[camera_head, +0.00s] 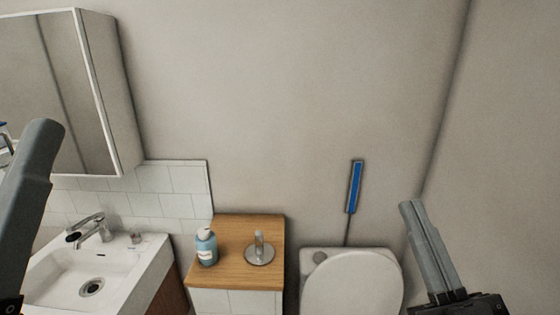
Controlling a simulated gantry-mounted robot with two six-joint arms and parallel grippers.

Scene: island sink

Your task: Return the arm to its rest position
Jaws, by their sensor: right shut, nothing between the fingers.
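My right gripper (412,206) is in the lower right of the head view. Its grey fingers are together and point up, with nothing between them. It is in front of the right side of the toilet (352,285) and the wall behind. My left gripper (43,128) is at the left edge, seen as one grey finger-like piece in front of the mirror cabinet and sink. From this angle I cannot tell whether it is open or shut. No object shows in it.
A white sink (120,262) with a chrome faucet (92,228) is at lower left, under a mirror cabinet (122,100). A wooden-topped stand (228,272) holds a blue bottle (207,250) and a metal-based fitting (260,256). A blue-handled tool (355,186) is above the toilet.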

